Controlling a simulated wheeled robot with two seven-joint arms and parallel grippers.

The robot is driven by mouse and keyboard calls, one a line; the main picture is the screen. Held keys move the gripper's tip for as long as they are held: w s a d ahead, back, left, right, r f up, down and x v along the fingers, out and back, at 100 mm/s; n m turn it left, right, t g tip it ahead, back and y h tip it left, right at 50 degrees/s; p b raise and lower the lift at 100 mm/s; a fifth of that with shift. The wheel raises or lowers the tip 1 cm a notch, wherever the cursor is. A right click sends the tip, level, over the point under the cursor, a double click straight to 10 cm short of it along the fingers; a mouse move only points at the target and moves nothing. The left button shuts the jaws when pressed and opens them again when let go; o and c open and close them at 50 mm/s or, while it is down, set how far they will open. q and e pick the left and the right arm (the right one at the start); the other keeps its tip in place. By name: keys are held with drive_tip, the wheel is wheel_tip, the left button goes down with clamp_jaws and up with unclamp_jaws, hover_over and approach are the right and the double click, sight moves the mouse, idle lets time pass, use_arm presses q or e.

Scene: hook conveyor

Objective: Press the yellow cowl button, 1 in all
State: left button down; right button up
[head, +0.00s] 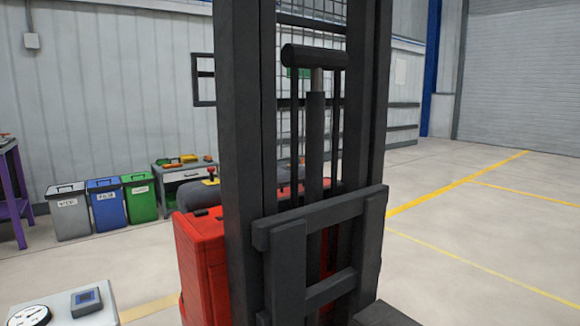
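A red forklift (202,262) with a tall dark mast (245,130) stands close in front of me. On its cowl, left of the mast, is a small yellow piece (210,181) with a red knob (211,170) above it. It is too small to tell whether this yellow piece is the cowl button. No other yellow button can be made out on the forklift, and the mast hides part of the cowl. Neither of my grippers is in view.
A pale panel (62,306) with a gauge (29,316) and a grey-blue device (86,301) is at the lower left. Grey (69,212), blue (107,204) and green (140,197) bins stand along the wall. The floor at right (470,240) is clear.

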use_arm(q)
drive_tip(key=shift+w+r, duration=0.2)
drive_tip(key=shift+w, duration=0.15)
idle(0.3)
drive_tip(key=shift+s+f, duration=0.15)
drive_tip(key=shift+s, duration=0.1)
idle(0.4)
